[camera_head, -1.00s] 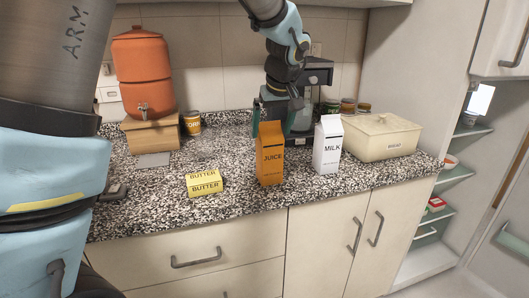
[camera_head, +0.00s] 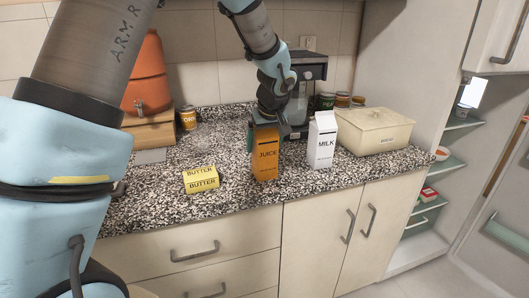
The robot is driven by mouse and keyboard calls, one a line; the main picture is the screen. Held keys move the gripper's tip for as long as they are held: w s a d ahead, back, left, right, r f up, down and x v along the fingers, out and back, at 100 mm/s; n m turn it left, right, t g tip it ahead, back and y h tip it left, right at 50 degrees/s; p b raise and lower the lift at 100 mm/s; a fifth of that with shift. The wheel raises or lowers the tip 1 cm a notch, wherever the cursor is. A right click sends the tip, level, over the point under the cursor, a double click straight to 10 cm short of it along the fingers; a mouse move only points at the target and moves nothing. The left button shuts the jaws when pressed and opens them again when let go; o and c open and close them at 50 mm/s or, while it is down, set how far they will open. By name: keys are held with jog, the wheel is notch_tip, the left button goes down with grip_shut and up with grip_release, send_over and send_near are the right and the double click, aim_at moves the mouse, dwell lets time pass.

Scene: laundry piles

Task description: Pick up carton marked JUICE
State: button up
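The orange carton marked JUICE (camera_head: 266,160) stands upright on the speckled counter, near its front edge. My gripper (camera_head: 265,123) points down at the carton's top, which it partly hides. Its fingertips appear to be at the sides of the carton's upper end. I cannot tell whether they are closed on it or still apart from it. The carton's base appears to rest on the counter.
A white MILK carton (camera_head: 322,141) stands close to the right. Yellow BUTTER packs (camera_head: 201,180) lie to the left. A cream bread box (camera_head: 375,134), dark coffee machine (camera_head: 309,72) and several jars are behind. An orange dispenser (camera_head: 148,80) stands at back left.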

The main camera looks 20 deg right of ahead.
grip_shut()
dwell(0.6)
